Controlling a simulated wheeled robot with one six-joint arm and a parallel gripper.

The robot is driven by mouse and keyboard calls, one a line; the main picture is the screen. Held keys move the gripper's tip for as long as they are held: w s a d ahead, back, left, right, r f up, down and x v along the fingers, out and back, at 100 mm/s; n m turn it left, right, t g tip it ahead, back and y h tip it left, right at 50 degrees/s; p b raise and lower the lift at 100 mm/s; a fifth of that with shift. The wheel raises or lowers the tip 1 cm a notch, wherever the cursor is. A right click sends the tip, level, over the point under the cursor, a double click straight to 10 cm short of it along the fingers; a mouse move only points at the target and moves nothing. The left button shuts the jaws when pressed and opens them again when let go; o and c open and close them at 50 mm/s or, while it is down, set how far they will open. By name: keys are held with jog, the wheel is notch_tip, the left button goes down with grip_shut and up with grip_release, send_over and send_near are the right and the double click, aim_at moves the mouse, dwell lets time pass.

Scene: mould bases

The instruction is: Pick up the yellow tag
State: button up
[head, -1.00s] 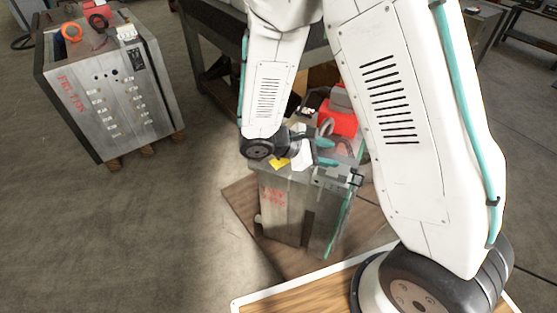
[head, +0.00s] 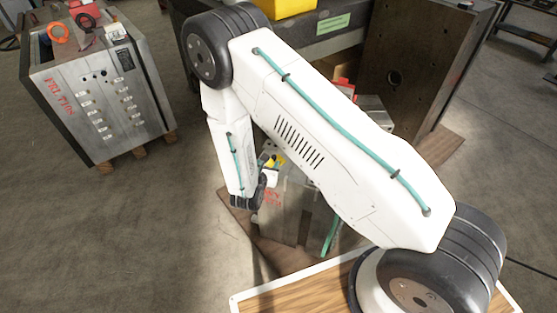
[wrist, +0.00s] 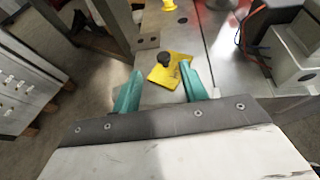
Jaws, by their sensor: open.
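The yellow tag (wrist: 178,70) is a flat yellow piece with dark markings, lying on the grey metal top of a mould base (wrist: 150,95). A black round knob (wrist: 166,60) stands at its left part; I cannot tell whether it passes through the tag. My gripper (wrist: 160,68) is open, its two teal fingers on either side of the tag in the wrist view. The gap between them holds nothing, and the height above the tag is unclear. In the head view a bit of yellow (head: 278,159) shows beside my forearm, and my gripper is mostly hidden there.
Another mould base (head: 95,85) stands on a pallet at the left. A tall dark plate (head: 425,75) stands at the back right. Open floor lies at left.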

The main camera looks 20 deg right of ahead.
aim_at(273, 157)
jog(key=x, duration=0.5)
jog(key=shift+w+d+r, duration=0.1)
jog(key=shift+d, duration=0.2)
jog(key=shift+c, duration=0.2)
grip_shut()
